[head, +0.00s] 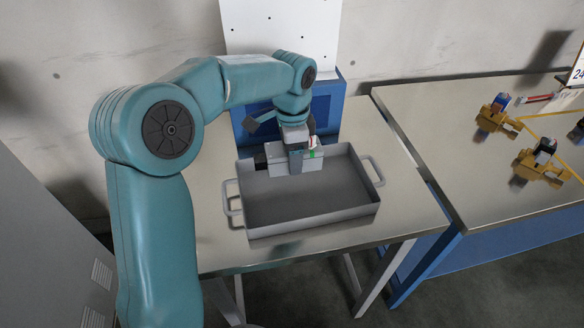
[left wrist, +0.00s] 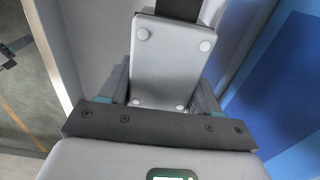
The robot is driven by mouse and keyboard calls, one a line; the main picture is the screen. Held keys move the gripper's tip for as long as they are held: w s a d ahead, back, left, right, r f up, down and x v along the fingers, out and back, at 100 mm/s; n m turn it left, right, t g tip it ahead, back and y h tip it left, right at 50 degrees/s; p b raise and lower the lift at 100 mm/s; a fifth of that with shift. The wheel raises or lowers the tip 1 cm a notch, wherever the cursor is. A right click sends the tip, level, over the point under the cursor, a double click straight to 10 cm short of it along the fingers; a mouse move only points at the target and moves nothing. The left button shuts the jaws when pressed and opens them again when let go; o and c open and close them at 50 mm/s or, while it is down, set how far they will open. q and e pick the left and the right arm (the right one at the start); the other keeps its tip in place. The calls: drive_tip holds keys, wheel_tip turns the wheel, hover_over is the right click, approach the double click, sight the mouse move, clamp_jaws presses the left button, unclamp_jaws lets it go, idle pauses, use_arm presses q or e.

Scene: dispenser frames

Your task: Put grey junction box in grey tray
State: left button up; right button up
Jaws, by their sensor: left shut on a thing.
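The grey junction box (head: 312,164) is at the back side of the grey tray (head: 315,220), in the head view. My left gripper (head: 296,162) points down and is shut on the box, with parts of the box showing on both sides of the fingers. I cannot tell whether the box touches the tray floor or back wall. In the left wrist view, the grey box (left wrist: 172,65) with round studs sits between the jaws. The visible tray floor is otherwise empty. My right gripper is not in view.
The tray stands on a metal-topped table (head: 408,215) with a handle at each side. A blue panel (head: 328,105) stands behind it. A second table (head: 470,190) at the right carries yellow devices (head: 540,165) and a cable.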

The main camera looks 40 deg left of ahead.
use_arm(q)
wheel_tip(320, 180, down, 5)
drive_tip(key=shift+w+a+r, duration=0.1)
drive_tip(key=shift+r, duration=0.1)
drive_tip(key=shift+f, duration=0.1)
drive_tip(key=o, duration=0.9)
wheel_tip(320, 180, up, 12)
drive_tip(key=shift+r+p, duration=0.15)
drive_tip(key=shift+p, duration=0.3)
